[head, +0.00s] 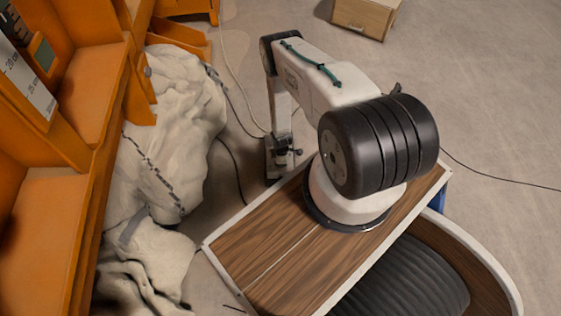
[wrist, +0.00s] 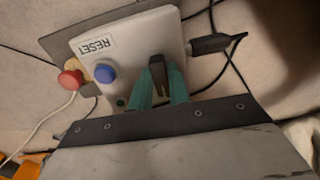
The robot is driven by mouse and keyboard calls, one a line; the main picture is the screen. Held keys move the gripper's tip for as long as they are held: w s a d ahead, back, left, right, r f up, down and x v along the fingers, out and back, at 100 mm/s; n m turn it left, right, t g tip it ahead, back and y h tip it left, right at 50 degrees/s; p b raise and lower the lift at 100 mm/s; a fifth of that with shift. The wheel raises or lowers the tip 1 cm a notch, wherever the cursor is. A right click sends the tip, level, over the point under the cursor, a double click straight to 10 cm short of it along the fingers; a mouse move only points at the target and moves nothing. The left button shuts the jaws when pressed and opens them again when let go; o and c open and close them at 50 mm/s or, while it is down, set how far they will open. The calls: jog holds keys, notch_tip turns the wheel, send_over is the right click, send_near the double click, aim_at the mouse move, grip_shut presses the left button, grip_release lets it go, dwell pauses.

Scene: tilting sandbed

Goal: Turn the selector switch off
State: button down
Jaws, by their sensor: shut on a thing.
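In the wrist view a light grey control panel (wrist: 122,38) carries a label reading RESET, a round blue button (wrist: 103,74) and a small green spot. My gripper (wrist: 160,86) has two teal fingers, one on each side of a black selector switch handle (wrist: 157,68) at the panel's right part. The fingers are closed on the handle. The switch's base and any position marks are hidden by the fingers and the gripper body. In the head view my arm reaches down to the floor area; the fingers and switch are too small to make out there.
A red mushroom button (wrist: 70,79) on a yellow base is left of the panel. A black cable plug (wrist: 208,44) sticks out at its right side. In the head view an orange shelf (head: 75,150) and crumpled pale sacks (head: 170,130) stand left; open floor lies right.

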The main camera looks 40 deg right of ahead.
jog(key=shift+d, duration=0.15)
dwell(0.4)
jog(key=c, duration=1.3)
grip_release()
notch_tip(320, 180, up, 8)
jog(key=shift+f, duration=0.1)
